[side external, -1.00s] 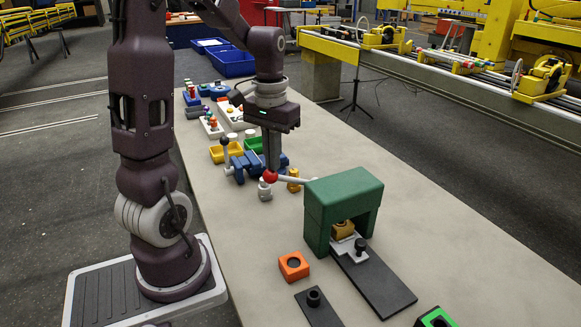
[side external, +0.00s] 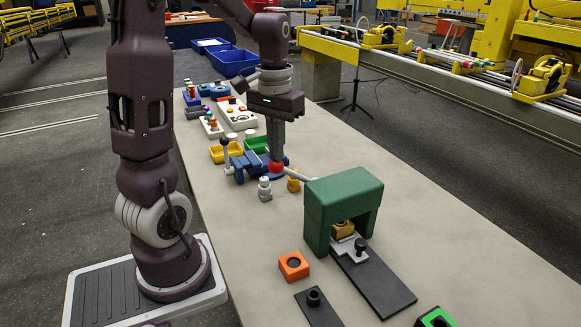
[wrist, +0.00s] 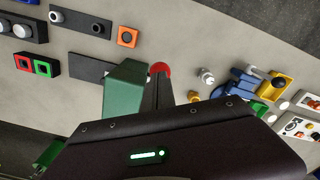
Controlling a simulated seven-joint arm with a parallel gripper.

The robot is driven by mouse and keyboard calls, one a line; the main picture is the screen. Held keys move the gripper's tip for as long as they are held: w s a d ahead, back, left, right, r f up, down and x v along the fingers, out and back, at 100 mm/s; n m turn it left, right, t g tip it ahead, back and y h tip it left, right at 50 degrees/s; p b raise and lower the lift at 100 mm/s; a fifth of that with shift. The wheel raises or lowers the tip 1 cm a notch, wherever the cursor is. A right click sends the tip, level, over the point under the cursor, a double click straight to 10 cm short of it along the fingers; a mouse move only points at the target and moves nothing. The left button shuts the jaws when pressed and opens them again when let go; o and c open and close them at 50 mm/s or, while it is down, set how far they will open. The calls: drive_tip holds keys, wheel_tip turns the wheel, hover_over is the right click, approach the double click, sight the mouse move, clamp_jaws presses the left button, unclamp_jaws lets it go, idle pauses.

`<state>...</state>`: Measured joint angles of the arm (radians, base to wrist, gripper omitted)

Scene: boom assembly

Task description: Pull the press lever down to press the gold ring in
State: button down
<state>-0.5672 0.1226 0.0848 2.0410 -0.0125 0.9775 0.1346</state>
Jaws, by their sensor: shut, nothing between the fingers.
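The green press (side external: 345,192) stands on the table as an arch. Its pale lever (side external: 299,174) sticks out to the left and ends in a red ball (side external: 276,167), slanting up toward the ball. My gripper (side external: 276,157) is shut and empty, pointing down, with its fingertips at the red ball; I cannot tell whether they touch. The wrist view shows the red ball (wrist: 160,69) just beyond the fingertips, beside the green press (wrist: 122,95). A gold block (side external: 343,228) sits under the arch by a light grey fixture; I cannot make out a ring in it.
A black plate (side external: 375,283) runs out of the arch to the front. An orange block (side external: 293,266) stands in front of the press. A grey peg (side external: 265,189), a yellow block (side external: 294,181) and a blue fixture (side external: 246,166) are near my gripper.

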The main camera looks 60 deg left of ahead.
drive_tip(key=shift+w+r, duration=0.15)
drive_tip(key=shift+r, duration=2.6)
drive_tip(key=s+d+m+t, duration=0.2)
drive_tip(key=s+d, duration=0.3)
drive_tip(key=d, duration=0.4)
drive_tip(key=s+d+m+t, duration=0.3)
drive_tip(key=s+d, duration=0.3)
drive_tip(key=d, duration=0.3)
drive_tip(key=shift+s+r+m+t, duration=0.15)
drive_tip(key=shift+m+t, duration=0.15)
drive_tip(key=shift+m, duration=0.2)
